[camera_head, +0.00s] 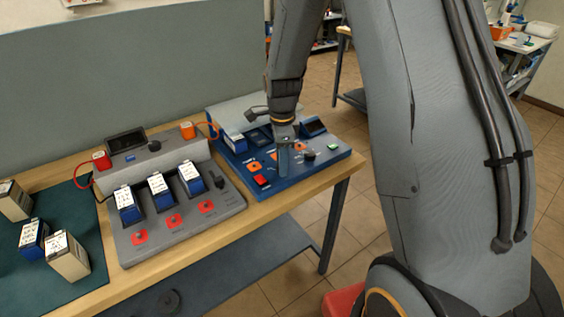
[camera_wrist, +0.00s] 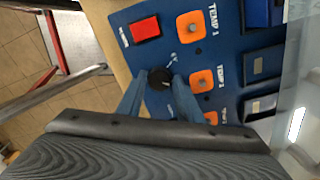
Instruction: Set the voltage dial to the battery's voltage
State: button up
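The blue station (camera_head: 326,165) stands at the right end of the bench. My gripper (camera_head: 284,172) reaches down over its front panel. In the wrist view my gripper (camera_wrist: 160,78) has one finger on each side of a black dial (camera_wrist: 160,79). The fingertips are very close to it; whether they press on it is unclear. The dial's scale is mostly hidden and unreadable. A blue battery with a white label (camera_head: 235,143) sits at the station's left; its label is too small to read. Another black knob (camera_head: 308,155) is right of my gripper.
A red button (camera_wrist: 145,28) and orange TEMP buttons (camera_wrist: 190,27) lie close to the dial. A grey station (camera_head: 218,191) with several batteries and red buttons stands to the left. More batteries are on a green mat (camera_head: 91,285). The bench's front edge (camera_head: 300,198) is near.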

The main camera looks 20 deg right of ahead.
jog(key=shift+o, duration=1.4)
jog(key=shift+r, duration=0.1)
jog(key=shift+r+b, duration=1.1)
jog(key=shift+r, duration=2.7)
jog(key=s+f+n+t+b, duration=0.1)
jog(key=s+n, duration=1.7)
jog(key=n, duration=0.1)
jog(key=shift+f+n, duration=0.3)
jog(key=shift+f, duration=0.05)
